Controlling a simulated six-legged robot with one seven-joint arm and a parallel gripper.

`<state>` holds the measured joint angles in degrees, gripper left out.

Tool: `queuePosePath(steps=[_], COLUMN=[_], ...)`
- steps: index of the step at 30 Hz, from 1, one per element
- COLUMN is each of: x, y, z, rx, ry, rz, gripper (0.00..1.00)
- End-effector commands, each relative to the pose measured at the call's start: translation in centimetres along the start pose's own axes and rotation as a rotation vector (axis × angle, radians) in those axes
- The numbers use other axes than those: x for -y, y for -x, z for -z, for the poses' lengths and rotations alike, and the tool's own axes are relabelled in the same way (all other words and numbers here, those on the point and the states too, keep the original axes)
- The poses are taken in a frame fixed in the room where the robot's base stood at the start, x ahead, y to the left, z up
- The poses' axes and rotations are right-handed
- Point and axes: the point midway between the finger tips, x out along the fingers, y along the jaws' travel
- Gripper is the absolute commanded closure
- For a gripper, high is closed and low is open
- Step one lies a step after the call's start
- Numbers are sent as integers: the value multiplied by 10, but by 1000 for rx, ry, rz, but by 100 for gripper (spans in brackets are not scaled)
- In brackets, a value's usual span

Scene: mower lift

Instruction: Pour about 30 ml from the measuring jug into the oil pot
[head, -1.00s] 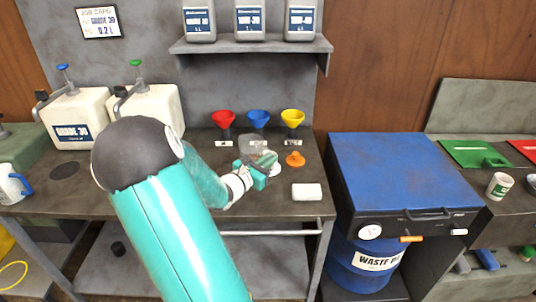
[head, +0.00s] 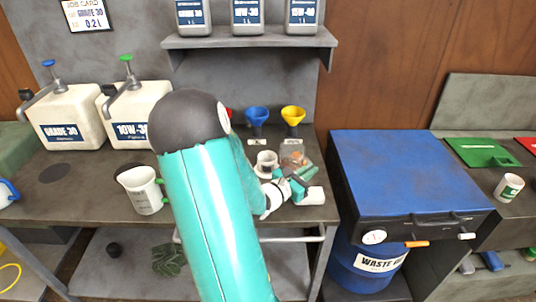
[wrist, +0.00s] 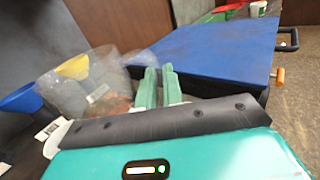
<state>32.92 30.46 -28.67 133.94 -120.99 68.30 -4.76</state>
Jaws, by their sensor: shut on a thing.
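My gripper (head: 296,184) is at the right part of the bench, its green fingers (wrist: 157,88) close together. It is shut on a clear vessel (head: 293,153), which looks like the measuring jug. In the wrist view the clear jug (wrist: 62,85) stands just left of the fingers. The exact grip and the liquid level cannot be made out. A small pale pot (head: 266,160), probably the oil pot, stands on the bench left of the clear jug, apart from it as far as I can tell.
Blue (head: 257,115) and yellow (head: 293,114) funnels stand behind; the red one is mostly hidden by my arm. A white jug with a green handle (head: 144,192) stands left of my arm. A white block (head: 315,196) is beside my gripper.

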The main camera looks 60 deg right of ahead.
Motion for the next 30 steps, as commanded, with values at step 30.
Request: queuePosePath(steps=[30], x=[-16], y=[-1], z=[0], rx=[11], ry=[265], rz=[0], gripper=[100])
